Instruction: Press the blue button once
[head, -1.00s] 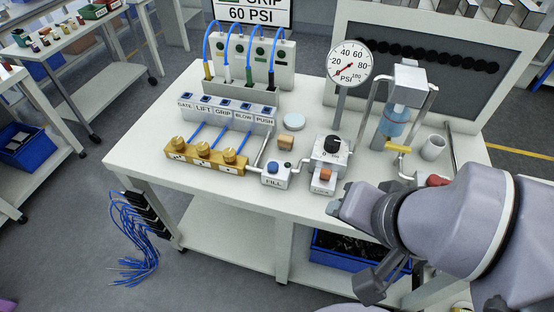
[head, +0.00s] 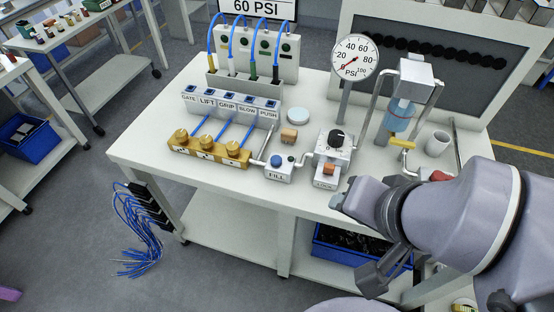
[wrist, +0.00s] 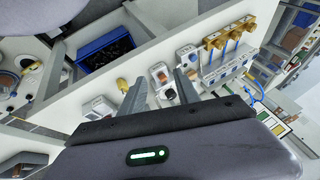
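The blue button (head: 277,160) sits on top of a small white box labelled FILL, near the front edge of the white table. Nothing covers it in the head view. My gripper (head: 352,238) is at the front right of the table, to the right of and nearer than the FILL box, clear of the button. In the wrist view my gripper's two fingers (wrist: 156,80) are apart with nothing held between them. The FILL box (wrist: 187,55) seems to show beyond the fingers there, but the button is too small to make out surely.
Left of the FILL box is a brass valve block (head: 208,150). Right of it stands a LOCK box with an orange button (head: 329,169) and a black knob (head: 337,137). A round gauge (head: 355,58) rises behind. A wooden block (head: 289,135) lies behind the FILL box.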

